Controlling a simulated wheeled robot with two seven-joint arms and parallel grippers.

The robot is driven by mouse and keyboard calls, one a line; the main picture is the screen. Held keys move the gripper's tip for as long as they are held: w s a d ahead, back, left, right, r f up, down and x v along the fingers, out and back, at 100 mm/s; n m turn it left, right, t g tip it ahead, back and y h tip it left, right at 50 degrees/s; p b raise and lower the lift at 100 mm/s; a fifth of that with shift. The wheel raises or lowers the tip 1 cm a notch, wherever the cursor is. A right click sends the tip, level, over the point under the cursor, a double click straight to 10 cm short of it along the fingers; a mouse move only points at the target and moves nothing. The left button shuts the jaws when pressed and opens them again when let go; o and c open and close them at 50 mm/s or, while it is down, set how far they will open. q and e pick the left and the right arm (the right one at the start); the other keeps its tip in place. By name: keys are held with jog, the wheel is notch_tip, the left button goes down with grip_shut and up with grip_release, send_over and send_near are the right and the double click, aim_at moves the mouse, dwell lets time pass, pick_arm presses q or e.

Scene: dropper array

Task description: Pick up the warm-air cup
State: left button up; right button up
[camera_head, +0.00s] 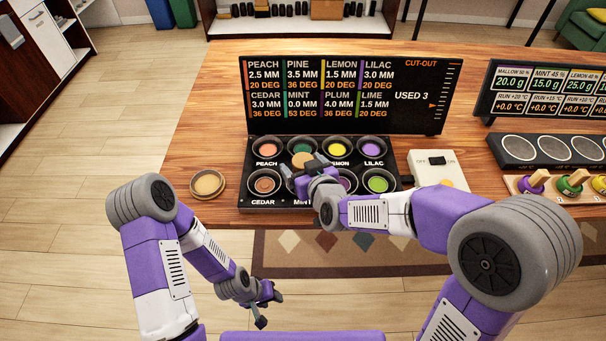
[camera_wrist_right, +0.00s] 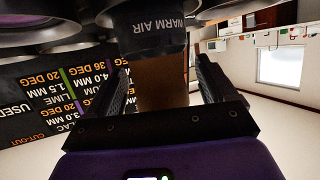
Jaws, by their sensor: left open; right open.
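The warm-air cup shows in the right wrist view as a dark body (camera_wrist_right: 145,22) with an upside-down WARM AIR label and a brown upright part (camera_wrist_right: 162,85). In the head view, its tan top (camera_head: 302,160) shows in the middle of the black tray (camera_head: 243,203). My right gripper (camera_head: 303,170) is open at the cup, with a finger on each side of the brown part. Contact cannot be told. My right arm and gripper hide part of the tray. My left gripper (camera_head: 266,306) is open and empty, low in front of the table.
Labelled cups, such as the lilac cup (camera_head: 371,148) and cedar cup (camera_head: 264,184), surround the middle closely. A black board (camera_head: 345,95) stands behind. A tan dish (camera_head: 207,184) sits left, a white switch box (camera_head: 437,170) right. The table's left side is mostly bare.

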jog(key=shift+c, duration=0.2)
jog(key=c, duration=1.2)
jog(key=shift+r, duration=0.15)
jog(key=shift+c, duration=0.7)
